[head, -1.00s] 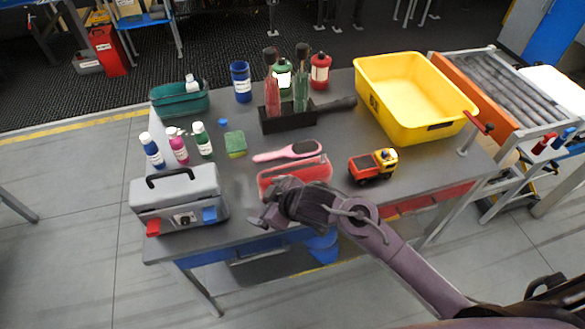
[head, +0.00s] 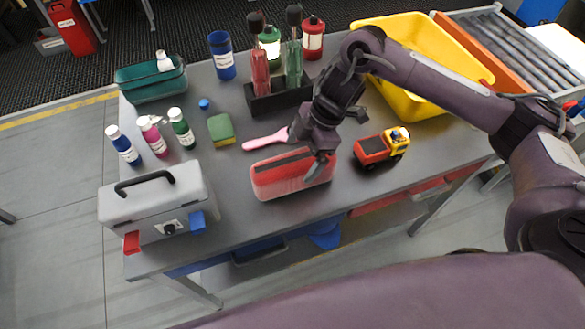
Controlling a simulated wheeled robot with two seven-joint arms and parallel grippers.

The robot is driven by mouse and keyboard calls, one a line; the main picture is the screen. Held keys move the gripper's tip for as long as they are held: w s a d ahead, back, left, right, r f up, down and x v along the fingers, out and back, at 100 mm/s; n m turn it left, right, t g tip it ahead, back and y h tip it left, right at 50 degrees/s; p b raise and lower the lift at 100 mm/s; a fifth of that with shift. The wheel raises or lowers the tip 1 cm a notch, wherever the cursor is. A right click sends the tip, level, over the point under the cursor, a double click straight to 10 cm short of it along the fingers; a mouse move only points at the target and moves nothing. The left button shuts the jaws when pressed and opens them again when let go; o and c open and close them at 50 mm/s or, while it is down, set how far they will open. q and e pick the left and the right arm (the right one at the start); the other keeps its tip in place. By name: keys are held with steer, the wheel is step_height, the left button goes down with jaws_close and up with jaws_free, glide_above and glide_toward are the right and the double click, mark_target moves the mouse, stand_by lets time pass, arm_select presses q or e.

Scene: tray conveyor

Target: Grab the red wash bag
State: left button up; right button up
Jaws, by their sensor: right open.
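The red wash bag (head: 275,177) lies on the grey table near its front edge. It is a long, rounded red case with a dark strip along its top. My right gripper (head: 312,160) comes from above and points down at the bag's right end. Its jaws are open, with one finger in front of the bag's right part. I cannot tell whether the fingers touch the bag. My left gripper is not in view.
A pink hairbrush (head: 266,140) lies just behind the bag. A toy truck (head: 381,147) stands to its right, a grey toolbox (head: 155,205) to its left. A black bottle holder (head: 280,98) and a yellow crate (head: 408,106) stand behind. Bare table shows between toolbox and bag.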

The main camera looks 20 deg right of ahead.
steer(key=shift+a+f, duration=0.2)
steer(key=shift+f, duration=0.3)
steer(key=p+x, duration=0.2)
steer(key=x, duration=0.1)
steer(key=shift+w+d+f, duration=0.1)
steer(key=shift+w+f, duration=0.15)
steer(key=shift+f, duration=0.6)
steer(key=c, duration=1.2)
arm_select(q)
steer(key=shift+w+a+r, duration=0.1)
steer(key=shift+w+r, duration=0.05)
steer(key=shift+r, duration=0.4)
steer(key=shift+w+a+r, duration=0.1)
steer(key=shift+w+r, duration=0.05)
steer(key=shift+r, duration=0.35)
arm_select(e)
steer(key=shift+c, duration=0.6)
steer(key=shift+r, duration=0.1)
